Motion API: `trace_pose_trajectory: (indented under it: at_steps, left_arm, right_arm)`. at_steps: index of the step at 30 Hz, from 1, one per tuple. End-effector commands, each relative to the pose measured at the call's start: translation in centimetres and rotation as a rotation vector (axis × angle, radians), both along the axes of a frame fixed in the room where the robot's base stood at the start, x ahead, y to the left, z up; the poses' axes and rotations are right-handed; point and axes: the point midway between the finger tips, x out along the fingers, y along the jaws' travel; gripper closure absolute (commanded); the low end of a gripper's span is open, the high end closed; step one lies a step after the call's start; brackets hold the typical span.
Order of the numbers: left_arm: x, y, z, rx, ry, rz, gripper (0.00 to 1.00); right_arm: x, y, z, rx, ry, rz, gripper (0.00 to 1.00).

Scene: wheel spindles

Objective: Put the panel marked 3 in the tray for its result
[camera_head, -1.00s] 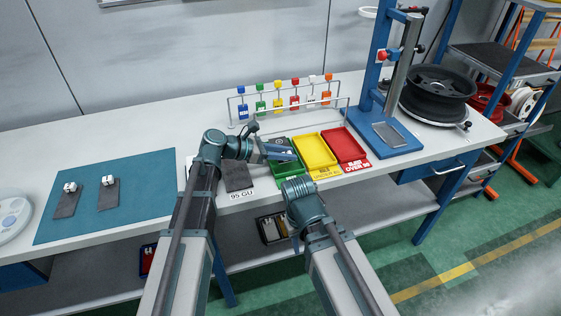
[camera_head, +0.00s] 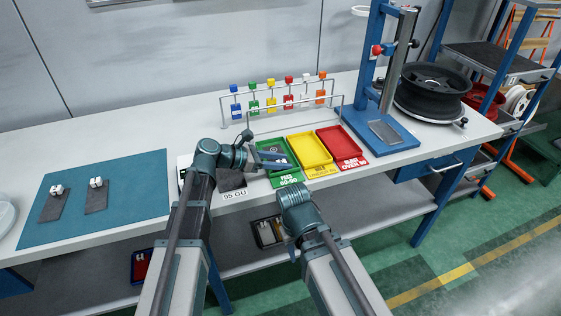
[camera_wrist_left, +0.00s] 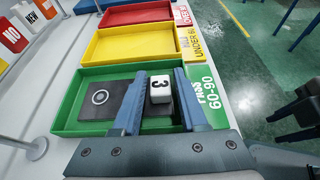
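The panel marked 3 (camera_wrist_left: 102,98) is a flat dark grey plate with a ring on it and a white block marked 3 (camera_wrist_left: 160,90). It lies within the green tray labelled PASS 60-90 (camera_wrist_left: 62,122), which also shows in the head view (camera_head: 291,180). My left gripper (camera_wrist_left: 161,84) is over this tray, its fingers on either side of the block with narrow gaps. The left finger hides part of the plate. In the head view my left gripper (camera_head: 272,160) reaches in from the left. My right gripper (camera_head: 296,240) hangs in front of the bench; its fingertips are unclear.
The yellow tray (camera_head: 329,171) and red tray (camera_head: 352,164) stand to the right. Behind is a rack of coloured tags (camera_head: 288,101). A dark plate (camera_head: 229,181) lies by the 95 GU label. Two more panels (camera_head: 53,206) (camera_head: 97,198) lie on the teal mat (camera_head: 140,185).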

Motion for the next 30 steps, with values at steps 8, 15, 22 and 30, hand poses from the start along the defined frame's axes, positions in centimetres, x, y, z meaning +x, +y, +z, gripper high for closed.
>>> trace_pose_trajectory:
  at_steps: [8,15,22,30]
  left_arm:
    - [0.0,0.0,0.5,0.0,0.0,0.0,0.58]
    - [-1.2,3.7,2.3,0.0,0.001,0.004,0.58]
    - [-2.5,7.7,4.0,0.0,-0.001,0.004,0.58]
    - [-3.3,10.2,4.9,0.0,0.001,0.001,0.58]
  right_arm:
    - [0.0,0.0,0.5,0.0,0.0,0.0,0.61]
    - [0.0,0.0,2.3,0.0,0.0,0.0,0.61]
    - [0.0,0.0,4.0,0.0,0.0,0.0,0.61]
    - [0.0,0.0,4.8,0.0,0.0,0.0,0.61]
